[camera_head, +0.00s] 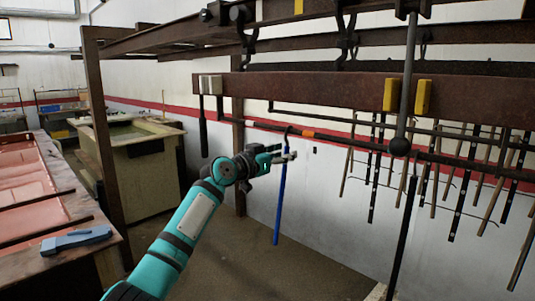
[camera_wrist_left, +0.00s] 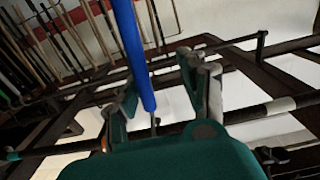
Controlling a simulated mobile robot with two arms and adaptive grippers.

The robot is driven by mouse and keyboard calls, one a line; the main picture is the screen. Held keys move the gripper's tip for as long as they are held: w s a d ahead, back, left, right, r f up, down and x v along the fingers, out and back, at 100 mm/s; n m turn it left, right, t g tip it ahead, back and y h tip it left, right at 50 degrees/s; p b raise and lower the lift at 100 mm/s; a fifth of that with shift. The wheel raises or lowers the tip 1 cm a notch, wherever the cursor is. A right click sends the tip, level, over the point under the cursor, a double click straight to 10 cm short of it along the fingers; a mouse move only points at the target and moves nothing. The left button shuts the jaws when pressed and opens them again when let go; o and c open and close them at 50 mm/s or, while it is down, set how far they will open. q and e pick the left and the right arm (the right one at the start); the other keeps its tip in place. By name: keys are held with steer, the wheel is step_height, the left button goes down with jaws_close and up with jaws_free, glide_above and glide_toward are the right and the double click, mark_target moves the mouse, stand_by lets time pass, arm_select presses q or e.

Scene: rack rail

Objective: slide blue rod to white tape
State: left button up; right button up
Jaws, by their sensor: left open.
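The blue rod (camera_head: 279,205) hangs upright below the dark rail (camera_head: 345,140) in the head view. My left gripper (camera_head: 287,156) is at the rod's upper part, just under the rail. In the left wrist view the blue rod (camera_wrist_left: 131,48) passes between the open fingers of my left gripper (camera_wrist_left: 165,92); I cannot tell whether either finger touches it. White tape (camera_wrist_left: 280,106) wraps the rail to the right in the wrist view, apart from the rod. I cannot clearly make out the tape in the head view. My right gripper is not in view.
Orange tape (camera_head: 308,133) is on the rail just right of the rod. Several dark and tan rods (camera_head: 450,185) hang farther right. A brown beam (camera_head: 320,91) with yellow blocks (camera_head: 423,97) runs above. A bench (camera_head: 60,195) stands at left.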

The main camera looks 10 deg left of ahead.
arm_select(q)
steer(key=w+a+p, duration=0.2)
steer(key=w+a, duration=0.3)
steer(key=a, duration=0.1)
steer(key=shift+a, duration=0.35)
stand_by(0.5)
stand_by(0.3)
